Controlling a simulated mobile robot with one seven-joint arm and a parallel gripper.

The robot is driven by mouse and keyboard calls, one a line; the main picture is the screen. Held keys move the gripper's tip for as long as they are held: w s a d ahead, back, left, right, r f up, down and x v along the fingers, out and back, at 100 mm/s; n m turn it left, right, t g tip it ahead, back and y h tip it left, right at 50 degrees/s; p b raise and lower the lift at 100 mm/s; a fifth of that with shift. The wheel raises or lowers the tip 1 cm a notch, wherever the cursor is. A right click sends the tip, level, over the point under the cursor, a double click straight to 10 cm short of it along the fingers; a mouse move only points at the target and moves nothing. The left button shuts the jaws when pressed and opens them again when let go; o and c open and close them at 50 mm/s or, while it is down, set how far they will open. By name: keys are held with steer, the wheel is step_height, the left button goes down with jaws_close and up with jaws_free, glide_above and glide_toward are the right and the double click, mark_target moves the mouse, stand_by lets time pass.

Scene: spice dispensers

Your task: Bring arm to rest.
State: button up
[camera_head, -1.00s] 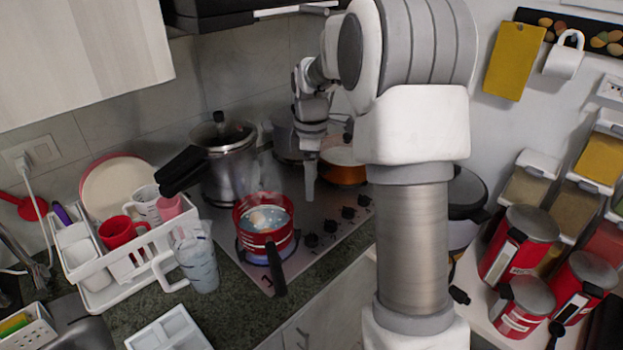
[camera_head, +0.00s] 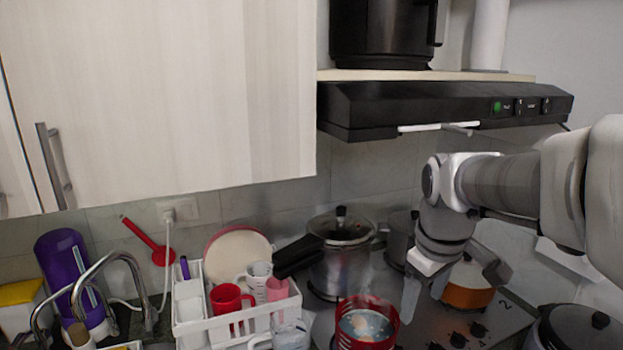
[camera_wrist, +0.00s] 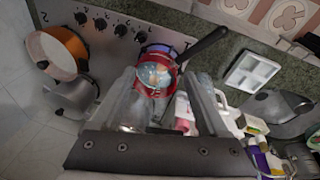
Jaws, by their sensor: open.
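My arm reaches in from the right in the head view. My gripper (camera_head: 425,297) points down over the hob, close to the right of the steaming red pot (camera_head: 367,342) in that picture. In the wrist view my gripper (camera_wrist: 158,78) has its two fingers spread apart with nothing held between them. The red pot (camera_wrist: 152,88) shows beyond the fingers, with liquid and pale contents in it and its dark handle reaching up to the right. Whether a finger touches the pot cannot be told.
The hob (camera_head: 465,322) also bears a steel pressure cooker (camera_head: 342,268) and an orange pan (camera_head: 468,288). A white dish rack (camera_head: 188,325) with cups stands left. A black range hood (camera_head: 440,103) and a pale cabinet (camera_head: 170,90) hang above. A white tray (camera_wrist: 250,72) lies on the counter.

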steer(key=s+a+m+t, duration=0.2)
steer(key=s+m, duration=0.4)
steer(key=s, duration=0.8)
steer(key=shift+a+r+m+t+y, duration=0.15)
steer(key=shift+a+m+t+y, duration=0.2)
steer(key=shift+a, duration=0.55)
